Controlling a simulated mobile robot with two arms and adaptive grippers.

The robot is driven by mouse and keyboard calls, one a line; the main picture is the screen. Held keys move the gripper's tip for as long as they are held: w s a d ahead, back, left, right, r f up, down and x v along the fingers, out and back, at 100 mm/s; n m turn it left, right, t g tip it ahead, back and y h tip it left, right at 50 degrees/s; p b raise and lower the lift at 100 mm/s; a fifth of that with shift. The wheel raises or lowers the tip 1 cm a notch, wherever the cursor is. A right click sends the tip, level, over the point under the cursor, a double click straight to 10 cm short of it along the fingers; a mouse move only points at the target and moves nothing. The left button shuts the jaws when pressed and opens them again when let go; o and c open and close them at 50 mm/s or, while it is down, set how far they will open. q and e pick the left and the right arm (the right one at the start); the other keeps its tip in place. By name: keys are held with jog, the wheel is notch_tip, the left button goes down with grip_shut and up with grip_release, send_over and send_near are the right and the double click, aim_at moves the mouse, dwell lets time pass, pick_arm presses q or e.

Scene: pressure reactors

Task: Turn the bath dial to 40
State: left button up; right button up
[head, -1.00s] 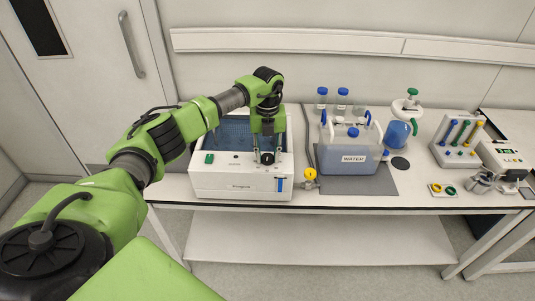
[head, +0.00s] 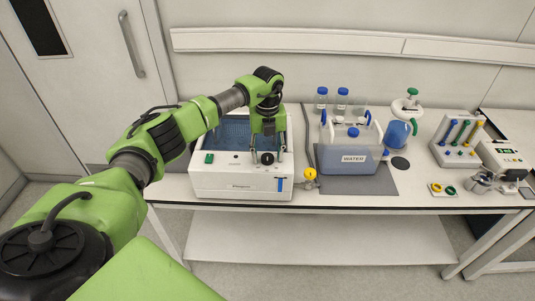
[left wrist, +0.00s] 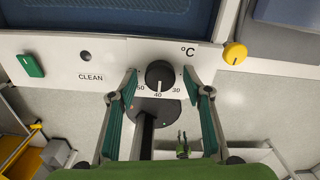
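The bath dial (left wrist: 160,75) is a black round knob on the white front panel of the water bath (head: 215,182). It also shows in the head view (head: 267,158). In the left wrist view the numbers 50, 40 and 30 run below the knob, with 40 straight under it. A faint pale mark on the knob's lower part seems to face 40, but it is small. My left gripper (left wrist: 160,88) is open, with one finger on each side of the dial and a gap to it. My right gripper is not in view.
A green switch (left wrist: 29,66) sits left of the dial. A yellow knob (head: 310,174) stands just right of the bath. Beyond it are the water tank (head: 353,172) on a grey mat, bottles and a round blue flask (head: 397,134). The bench front is narrow.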

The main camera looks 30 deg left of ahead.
aim_at(268, 157)
pick_arm(q)
jog(key=shift+r, duration=0.1)
notch_tip(268, 157, up, 12)
dwell(0.5)
dwell(0.4)
